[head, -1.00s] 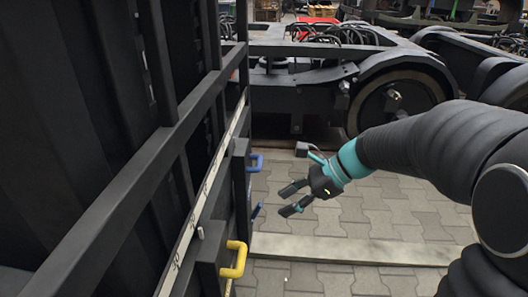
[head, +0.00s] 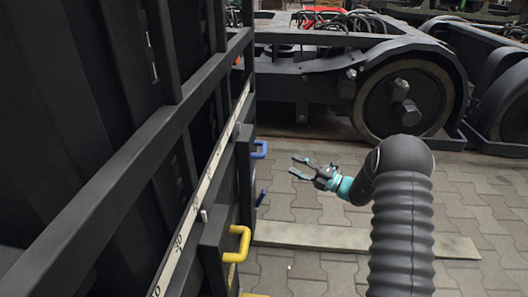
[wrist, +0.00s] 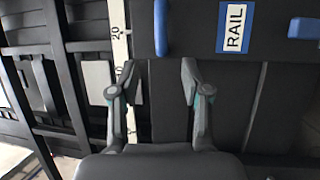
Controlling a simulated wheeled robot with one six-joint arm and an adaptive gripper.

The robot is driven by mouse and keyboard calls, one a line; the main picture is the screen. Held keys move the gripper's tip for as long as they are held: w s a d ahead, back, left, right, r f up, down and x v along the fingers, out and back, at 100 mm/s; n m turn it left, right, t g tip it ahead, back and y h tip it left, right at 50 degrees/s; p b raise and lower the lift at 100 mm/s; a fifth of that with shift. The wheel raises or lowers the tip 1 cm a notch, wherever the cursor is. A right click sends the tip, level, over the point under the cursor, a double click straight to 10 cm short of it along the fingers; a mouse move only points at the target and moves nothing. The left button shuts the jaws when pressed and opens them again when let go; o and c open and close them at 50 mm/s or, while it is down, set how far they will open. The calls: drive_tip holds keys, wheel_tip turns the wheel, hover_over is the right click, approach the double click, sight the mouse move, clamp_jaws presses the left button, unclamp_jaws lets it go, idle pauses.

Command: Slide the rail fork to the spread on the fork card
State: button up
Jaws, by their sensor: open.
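A dark fork with a blue-edged RAIL label (wrist: 235,27) fills the upper part of the wrist view. A blue handle (wrist: 162,28) sits left of the label. A white scale (wrist: 119,45) reads 20 and 10. I cannot make out the fork card.
A yellow handle (head: 236,243) sits nearer on the same frame, with another yellow piece at the bottom edge. A pale plank (head: 330,237) lies on the paving. A bogie with a large wheel (head: 408,98) stands behind.

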sight(264, 150)
drive_tip(key=x, duration=1.3)
drive_tip(key=shift+w+a, duration=0.25)
drive_tip(key=shift+w, duration=0.2)
clamp_jaws()
